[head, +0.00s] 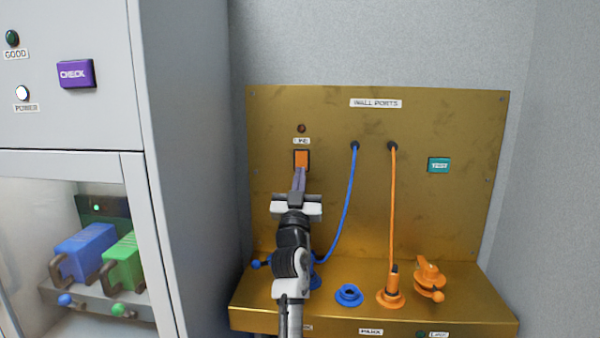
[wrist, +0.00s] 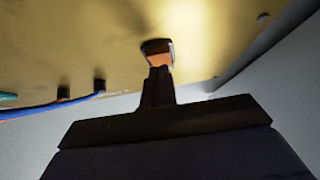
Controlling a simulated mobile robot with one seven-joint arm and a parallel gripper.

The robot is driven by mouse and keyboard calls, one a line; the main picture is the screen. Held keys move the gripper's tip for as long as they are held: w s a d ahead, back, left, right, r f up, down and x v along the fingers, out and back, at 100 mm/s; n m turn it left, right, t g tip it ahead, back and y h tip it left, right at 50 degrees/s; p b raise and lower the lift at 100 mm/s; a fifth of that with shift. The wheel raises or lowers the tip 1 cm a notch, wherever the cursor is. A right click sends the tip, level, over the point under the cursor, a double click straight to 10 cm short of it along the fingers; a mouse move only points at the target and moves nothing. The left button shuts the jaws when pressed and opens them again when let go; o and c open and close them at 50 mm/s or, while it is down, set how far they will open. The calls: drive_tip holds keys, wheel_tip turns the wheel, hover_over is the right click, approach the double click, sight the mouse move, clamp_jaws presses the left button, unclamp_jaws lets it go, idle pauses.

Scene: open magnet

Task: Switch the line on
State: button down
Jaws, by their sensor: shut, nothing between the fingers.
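The orange line switch (head: 302,159) sits in a dark frame on the brass wall panel (head: 450,215), under a small label and a dark reddish lamp (head: 301,128). My gripper (head: 299,178) is shut and empty, with its fingertips at the lower part of the switch. In the wrist view the switch (wrist: 158,50) shows just past the tips of my gripper (wrist: 158,72). I cannot tell whether the tips touch it or only overlap it. The lamp looks unlit.
A blue cable (head: 350,205) and an orange cable (head: 393,220) hang from the panel right of my arm. A teal button (head: 439,165) is further right. The brass ledge (head: 460,309) holds blue and orange fittings. A grey cabinet (head: 185,170) stands close on the left.

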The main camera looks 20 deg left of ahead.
drive_tip(key=shift+w+a, duration=0.15)
drive_tip(key=shift+w, duration=0.25)
drive_tip(key=shift+f, duration=0.1)
drive_tip(key=shift+w+f+b, duration=0.1)
drive_tip(key=shift+w+b, duration=0.2)
drive_tip(key=shift+b, duration=0.35)
drive_tip(key=shift+s, duration=0.1)
